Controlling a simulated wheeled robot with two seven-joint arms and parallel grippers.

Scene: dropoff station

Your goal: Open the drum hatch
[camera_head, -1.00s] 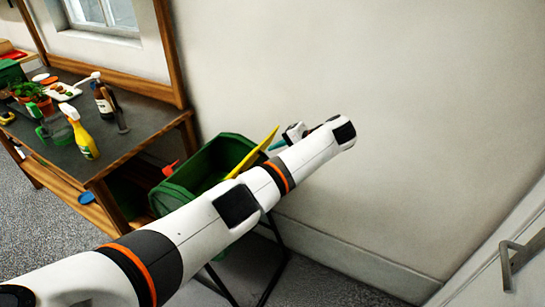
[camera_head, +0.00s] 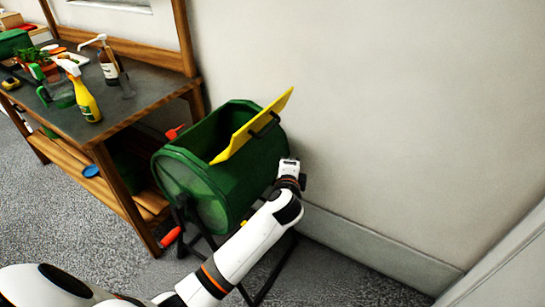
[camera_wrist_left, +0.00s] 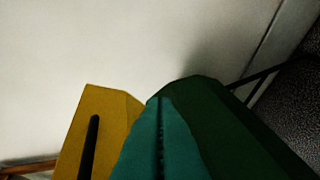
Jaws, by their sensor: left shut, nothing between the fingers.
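The green drum (camera_head: 190,185) lies on its side on a dark stand beside the wall. Its yellow hatch (camera_head: 250,128) stands tilted up, with the drum's opening showing to its left and a black handle on its right face. In the left wrist view, the hatch (camera_wrist_left: 88,125) is left of the fingers and the drum (camera_wrist_left: 215,125) is right of them. My left gripper (camera_wrist_left: 160,100) has its teal fingers together, with nothing between them. In the head view its wrist is at the drum's right end; the fingertips are hidden there. My right gripper is out of view.
A dark-topped wooden bench (camera_head: 140,112) stands left of the drum, carrying a yellow spray bottle (camera_head: 84,100), a brown bottle (camera_head: 108,68) and plants. The wall (camera_head: 400,110) is close behind the drum.

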